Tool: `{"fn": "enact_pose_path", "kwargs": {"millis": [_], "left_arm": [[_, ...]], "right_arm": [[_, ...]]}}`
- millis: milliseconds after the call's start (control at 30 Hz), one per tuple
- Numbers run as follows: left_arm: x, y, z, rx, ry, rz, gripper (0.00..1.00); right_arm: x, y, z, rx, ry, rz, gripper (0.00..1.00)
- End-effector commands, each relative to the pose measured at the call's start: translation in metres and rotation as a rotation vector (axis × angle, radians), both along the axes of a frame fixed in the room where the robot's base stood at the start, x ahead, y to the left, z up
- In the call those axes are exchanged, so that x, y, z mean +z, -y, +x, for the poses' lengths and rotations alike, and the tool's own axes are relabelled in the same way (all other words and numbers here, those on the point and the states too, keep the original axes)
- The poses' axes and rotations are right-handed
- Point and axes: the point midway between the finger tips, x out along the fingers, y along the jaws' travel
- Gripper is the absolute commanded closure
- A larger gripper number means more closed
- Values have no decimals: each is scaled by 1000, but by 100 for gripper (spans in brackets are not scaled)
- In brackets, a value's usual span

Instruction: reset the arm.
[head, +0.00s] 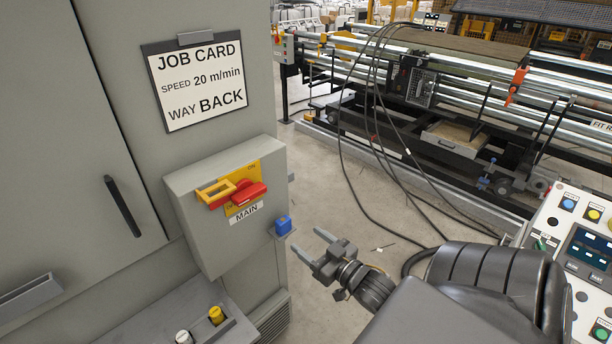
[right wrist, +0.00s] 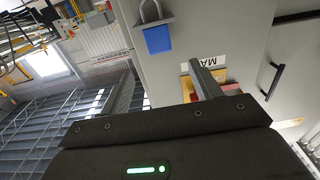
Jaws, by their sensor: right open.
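My right gripper (head: 312,244) is open and empty, in free air just right of the grey switch box (head: 195,225). It also shows in the right wrist view (right wrist: 162,85), its two fingers apart with nothing between them. My right arm (head: 480,290) comes in from the lower right. A blue padlock (head: 283,225) hangs on the right side of the box, close to the fingertips but apart from them; in the right wrist view the padlock (right wrist: 157,39) shows with its shackle. The box carries a red rotary handle (head: 240,196) on a yellow plate. My left gripper is out of view.
A job card (head: 199,85) hangs on the grey cabinet (head: 100,60). A ledge below holds a yellow and a white knob (head: 216,315). A control panel (head: 585,250) stands at the right. Cables (head: 372,150) hang before the roller machine (head: 440,90). Open floor lies between.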

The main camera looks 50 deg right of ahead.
Motion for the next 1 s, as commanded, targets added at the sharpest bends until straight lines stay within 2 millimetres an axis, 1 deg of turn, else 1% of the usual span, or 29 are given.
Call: {"fn": "enact_pose_path", "kwargs": {"millis": [667,767,867,967,1000], "left_arm": [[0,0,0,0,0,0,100],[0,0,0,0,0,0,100],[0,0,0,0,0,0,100],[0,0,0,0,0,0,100],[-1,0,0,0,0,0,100]], "right_arm": [[0,0,1,0,0,0,37],[0,1,0,-3,-4,-33,37],[-34,13,0,-34,-74,-56,37],[-97,22,-6,-58,-201,-61,37],[-128,24,-11,-67,-261,-58,37]]}}
